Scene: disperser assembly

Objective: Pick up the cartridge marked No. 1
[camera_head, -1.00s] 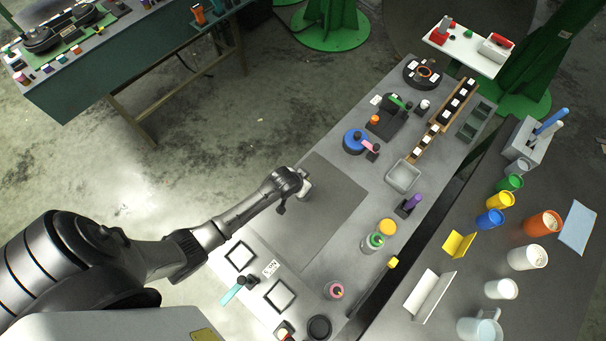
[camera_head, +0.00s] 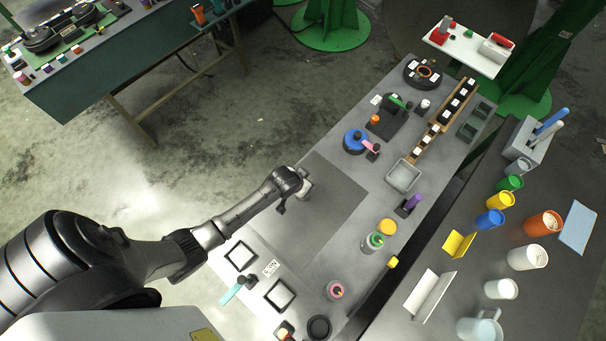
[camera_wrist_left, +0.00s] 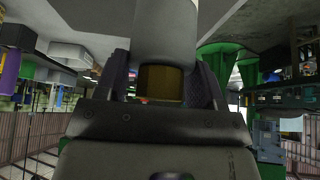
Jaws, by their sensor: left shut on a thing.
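My left gripper (camera_head: 299,191) is over the dark mat (camera_head: 335,215) on the grey workbench, in the middle of the head view. In the left wrist view its fingers (camera_wrist_left: 163,85) are shut on a pale grey cylinder (camera_wrist_left: 166,30) with an amber-brown end between them. A small whitish part of that cylinder (camera_head: 306,187) shows at the gripper in the head view. No number can be read on it, so I cannot tell whether it is cartridge No. 1. A wooden rack (camera_head: 437,125) with several dark, white-marked pieces stands at the bench's far right. My right gripper is not in view.
Two black square frames (camera_head: 240,255) (camera_head: 280,296) and a small label (camera_head: 270,268) lie at the near end. Most of the mat is clear.

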